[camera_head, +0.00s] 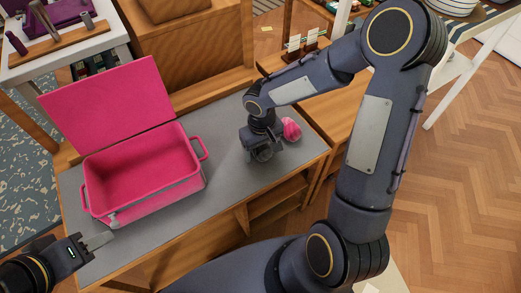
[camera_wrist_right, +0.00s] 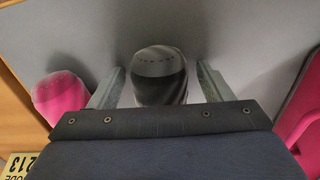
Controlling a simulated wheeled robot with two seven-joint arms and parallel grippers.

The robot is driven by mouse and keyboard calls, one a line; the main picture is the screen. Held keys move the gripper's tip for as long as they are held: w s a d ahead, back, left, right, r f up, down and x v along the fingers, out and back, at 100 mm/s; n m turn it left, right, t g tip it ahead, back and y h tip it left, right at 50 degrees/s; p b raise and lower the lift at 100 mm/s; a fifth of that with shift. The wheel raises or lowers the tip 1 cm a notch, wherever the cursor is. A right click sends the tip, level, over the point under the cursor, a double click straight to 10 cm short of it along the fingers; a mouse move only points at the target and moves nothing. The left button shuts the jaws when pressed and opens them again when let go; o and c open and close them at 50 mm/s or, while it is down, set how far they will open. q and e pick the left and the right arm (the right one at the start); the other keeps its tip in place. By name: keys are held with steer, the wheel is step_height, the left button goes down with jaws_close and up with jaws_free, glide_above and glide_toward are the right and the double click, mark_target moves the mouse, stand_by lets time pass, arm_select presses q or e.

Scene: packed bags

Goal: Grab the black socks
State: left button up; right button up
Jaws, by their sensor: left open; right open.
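The black socks (camera_wrist_right: 160,72) are a rolled dark grey-black bundle on the grey tabletop. In the right wrist view they stand between the two open fingers of my right gripper (camera_wrist_right: 158,86), with a small gap on each side. In the head view my right gripper (camera_head: 262,150) is low over the table, right of the pink case, and largely hides the socks. My left gripper (camera_head: 97,241) is open and empty at the table's front left edge, near the case's front corner.
A pink bundle (camera_head: 291,130) lies just right of my right gripper, also in the right wrist view (camera_wrist_right: 60,97). An open pink case (camera_head: 196,178) with its lid (camera_head: 110,105) raised stands on the left of the grey tabletop (camera_head: 228,185). The tabletop between case and right gripper is clear.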

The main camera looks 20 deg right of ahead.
steer(key=c, duration=1.1)
